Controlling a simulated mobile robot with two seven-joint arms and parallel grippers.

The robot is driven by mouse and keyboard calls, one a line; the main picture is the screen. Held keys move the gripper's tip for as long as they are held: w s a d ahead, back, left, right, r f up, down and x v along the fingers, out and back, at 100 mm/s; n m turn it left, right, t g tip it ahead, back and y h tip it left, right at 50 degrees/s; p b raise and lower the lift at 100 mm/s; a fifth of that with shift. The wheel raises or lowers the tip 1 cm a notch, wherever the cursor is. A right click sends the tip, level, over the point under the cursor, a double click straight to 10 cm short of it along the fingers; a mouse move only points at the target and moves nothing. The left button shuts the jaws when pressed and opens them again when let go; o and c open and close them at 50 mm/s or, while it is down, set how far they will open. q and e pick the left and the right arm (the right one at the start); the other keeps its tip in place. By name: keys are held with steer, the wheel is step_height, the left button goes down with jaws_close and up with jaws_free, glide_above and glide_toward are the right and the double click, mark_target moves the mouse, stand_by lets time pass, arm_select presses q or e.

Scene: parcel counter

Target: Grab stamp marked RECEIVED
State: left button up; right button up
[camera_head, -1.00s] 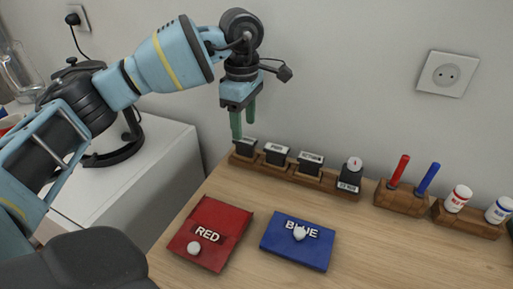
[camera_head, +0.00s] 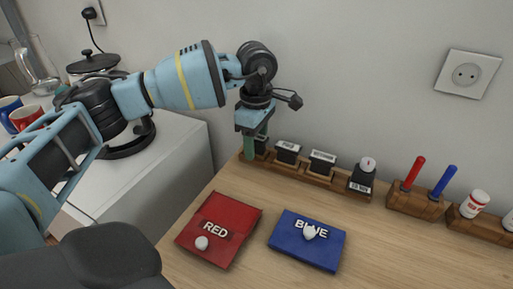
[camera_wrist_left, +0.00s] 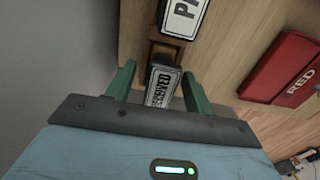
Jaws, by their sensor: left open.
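The leftmost stamp (camera_head: 262,141) stands at the left end of the wooden stamp rack (camera_head: 318,178), mostly hidden by my left gripper (camera_head: 255,150) in the head view. In the left wrist view this stamp (camera_wrist_left: 162,83) has a white label, steeply turned and partly cut off, whose letters fit RECEIVED. My left gripper is open, its green fingers (camera_wrist_left: 158,86) on either side of the stamp. I cannot tell whether they touch it. My right gripper is not in view.
Red (camera_head: 220,228) and blue (camera_head: 307,241) pads lie in front. A pen holder (camera_head: 415,202) stands to the right. The wall is close behind.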

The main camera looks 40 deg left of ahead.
arm_select(q)
steer(key=shift+f, duration=0.3)
steer(key=shift+c, duration=0.3)
steer(key=c, duration=1)
steer(key=shift+r, duration=0.15)
steer(key=shift+r, duration=0.6)
step_height(320, 180, up, 2)
steer(key=shift+r+p, duration=0.25)
steer(key=shift+p, duration=0.1)
steer(key=s+d, duration=0.2)
steer(key=s, duration=0.2)
steer(key=s+d, duration=0.2)
steer(key=s, duration=0.3)
steer(key=s+d+r, duration=0.1)
steer(key=s+d, duration=0.2)
steer(key=s, duration=0.2)
steer(key=shift+s+p, duration=0.25)
steer(key=shift+p, duration=0.1)
